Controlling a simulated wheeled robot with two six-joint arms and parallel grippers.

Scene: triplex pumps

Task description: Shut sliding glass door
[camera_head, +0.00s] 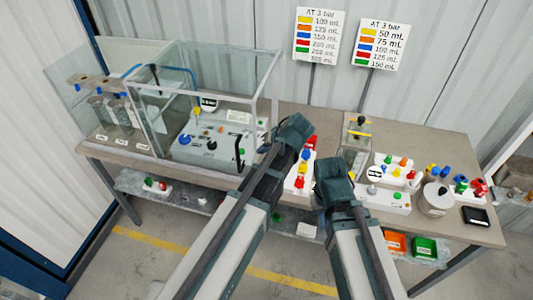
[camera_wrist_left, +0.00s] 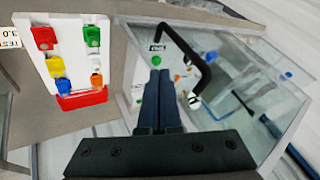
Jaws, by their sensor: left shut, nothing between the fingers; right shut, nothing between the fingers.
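The glass case (camera_head: 215,62) stands on the left half of the bench, with clear panels and a light frame. A black handle (camera_head: 239,152) shows upright at its front right, and appears large in the left wrist view (camera_wrist_left: 203,72). I cannot tell exactly how far the sliding glass door is open. My left gripper (camera_head: 298,130) is shut and empty, just right of the case; its fingers (camera_wrist_left: 156,80) point past the handle without visibly touching it. My right gripper (camera_head: 333,170) is shut and empty, farther right over the bench front.
A grey control box (camera_head: 205,145) stands inside the case, with glass cylinders (camera_head: 115,110) at left. A rack of coloured plugs (camera_wrist_left: 70,60) lies close to my left gripper. More plug trays and a round pot (camera_head: 435,200) fill the right bench.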

